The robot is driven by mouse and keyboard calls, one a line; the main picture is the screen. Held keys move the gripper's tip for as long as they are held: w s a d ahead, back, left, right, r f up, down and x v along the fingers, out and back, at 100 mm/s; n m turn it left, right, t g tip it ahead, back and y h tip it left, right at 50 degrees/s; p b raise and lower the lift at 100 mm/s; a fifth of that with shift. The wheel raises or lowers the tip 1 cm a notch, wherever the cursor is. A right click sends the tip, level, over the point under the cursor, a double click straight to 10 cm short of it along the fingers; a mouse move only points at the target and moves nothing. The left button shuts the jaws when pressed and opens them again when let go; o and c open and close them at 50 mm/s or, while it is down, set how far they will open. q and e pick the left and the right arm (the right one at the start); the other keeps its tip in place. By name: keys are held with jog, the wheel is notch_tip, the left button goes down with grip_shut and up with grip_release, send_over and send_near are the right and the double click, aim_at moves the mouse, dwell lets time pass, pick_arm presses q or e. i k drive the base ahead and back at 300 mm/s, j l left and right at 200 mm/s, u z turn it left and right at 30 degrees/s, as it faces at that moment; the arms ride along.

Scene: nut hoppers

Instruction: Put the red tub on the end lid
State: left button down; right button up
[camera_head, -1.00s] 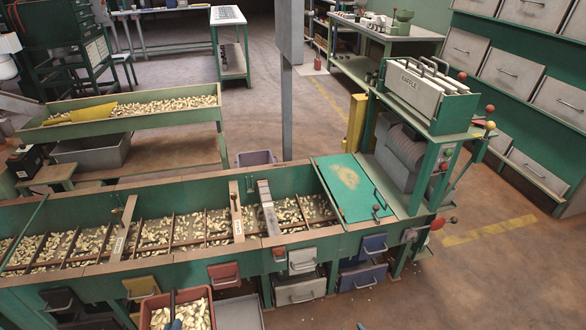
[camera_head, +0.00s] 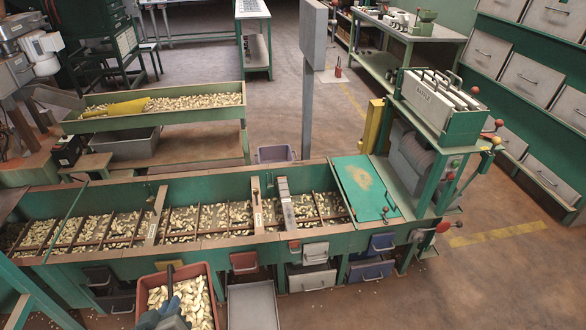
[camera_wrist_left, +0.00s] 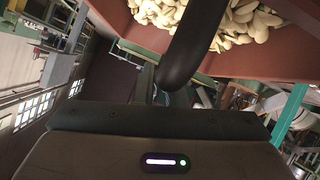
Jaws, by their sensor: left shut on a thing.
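The red tub (camera_head: 212,291) is at the bottom of the head view, full of pale nuts and upright. My left gripper (camera_head: 169,300) is shut on it at its near left side. In the left wrist view the tub's red wall (camera_wrist_left: 268,63) and the nuts show beyond a dark finger of my gripper. The end lid (camera_head: 364,190) is the flat green cover with a worn tan patch at the right end of the long hopper. The tub is well to the left of the lid and nearer to me. My right gripper is out of view.
The long green hopper (camera_head: 215,245) holds nuts in several compartments. A grey tray (camera_head: 252,305) lies beside the tub. A grey post (camera_head: 308,110) stands behind the hopper. The riffle machine (camera_head: 440,105) and red-knobbed levers are right of the lid. The lid's top looks bare apart from a handle.

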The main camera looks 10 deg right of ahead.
aim_at(356, 170)
jog(key=i+l, duration=0.2)
jog(key=l, duration=0.2)
jog(key=i+l, duration=0.2)
jog(key=l, duration=0.2)
jog(key=i+l, duration=0.25)
jog(key=l, duration=0.15)
jog(key=i+l, duration=0.2)
jog(key=l, duration=0.2)
jog(key=i+l, duration=0.2)
jog(key=l, duration=0.2)
jog(key=i+l, duration=0.2)
jog(key=l, duration=0.2)
jog(key=i+l, duration=0.25)
jog(key=l, duration=0.15)
jog(key=i+l, duration=0.2)
jog(key=l, duration=0.2)
